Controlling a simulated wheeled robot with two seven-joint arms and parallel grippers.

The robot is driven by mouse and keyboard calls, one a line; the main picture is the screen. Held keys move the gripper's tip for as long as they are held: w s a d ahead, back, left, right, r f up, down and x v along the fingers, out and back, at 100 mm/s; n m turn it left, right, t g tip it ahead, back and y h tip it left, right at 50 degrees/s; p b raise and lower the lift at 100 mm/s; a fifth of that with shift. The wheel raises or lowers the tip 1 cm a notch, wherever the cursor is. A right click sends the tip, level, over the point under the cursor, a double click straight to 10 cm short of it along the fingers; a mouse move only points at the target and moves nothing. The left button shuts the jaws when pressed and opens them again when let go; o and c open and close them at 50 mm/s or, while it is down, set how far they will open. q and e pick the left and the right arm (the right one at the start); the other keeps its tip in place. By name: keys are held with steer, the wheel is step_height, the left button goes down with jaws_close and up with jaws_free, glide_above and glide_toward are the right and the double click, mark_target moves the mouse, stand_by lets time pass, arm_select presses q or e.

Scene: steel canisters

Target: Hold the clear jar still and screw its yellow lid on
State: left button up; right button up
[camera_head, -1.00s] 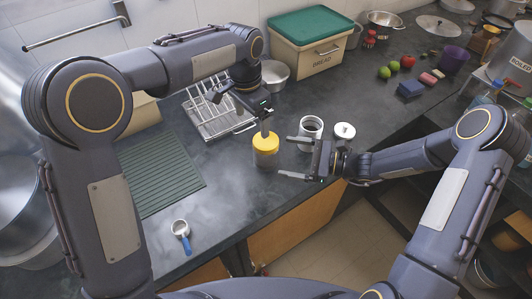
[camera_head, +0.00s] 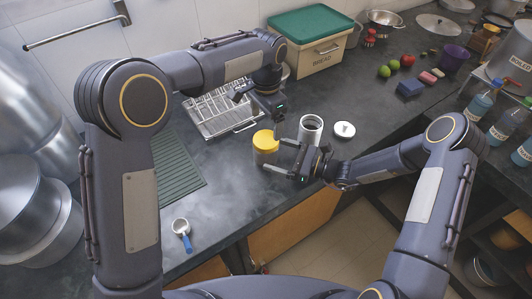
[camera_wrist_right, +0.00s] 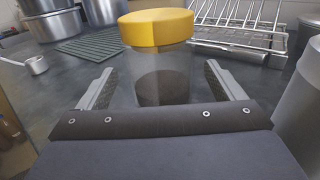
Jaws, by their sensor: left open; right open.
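The clear jar (camera_head: 264,157) stands upright on the dark counter, with dark contents low inside. The yellow lid (camera_head: 265,140) sits on top of it; I cannot tell how tight it is. The right wrist view shows the lid (camera_wrist_right: 156,29) and the jar (camera_wrist_right: 160,68) close up. My right gripper (camera_head: 273,155) is open, its fingers low on either side of the jar, with gaps visible in the wrist view. My left gripper (camera_head: 275,130) is open and empty, above and just right of the lid, clear of it.
An open steel canister (camera_head: 310,131) stands right of the jar, with a round silver lid (camera_head: 344,129) beside it. A wire rack (camera_head: 222,112) stands behind. A ribbed green mat (camera_head: 172,176) and blue-handled scoop (camera_head: 181,229) lie left. The counter's front edge is close.

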steer(key=shift+x, duration=2.35)
steer(key=c, duration=1.8)
arm_select(q)
steer(key=shift+f+n, duration=0.1)
steer(key=shift+n, duration=0.3)
arm_select(e)
jaws_close()
arm_select(q)
steer(key=n, duration=0.5)
steer(key=shift+s+f, duration=0.15)
steer(key=shift+f, duration=0.1)
steer(key=n, duration=0.5)
steer(key=shift+d, duration=0.1)
steer(key=n, duration=0.6)
steer(key=shift+r, duration=0.1)
steer(key=n, duration=0.5)
steer(key=shift+r+n, duration=0.25)
steer(key=shift+n, duration=0.05)
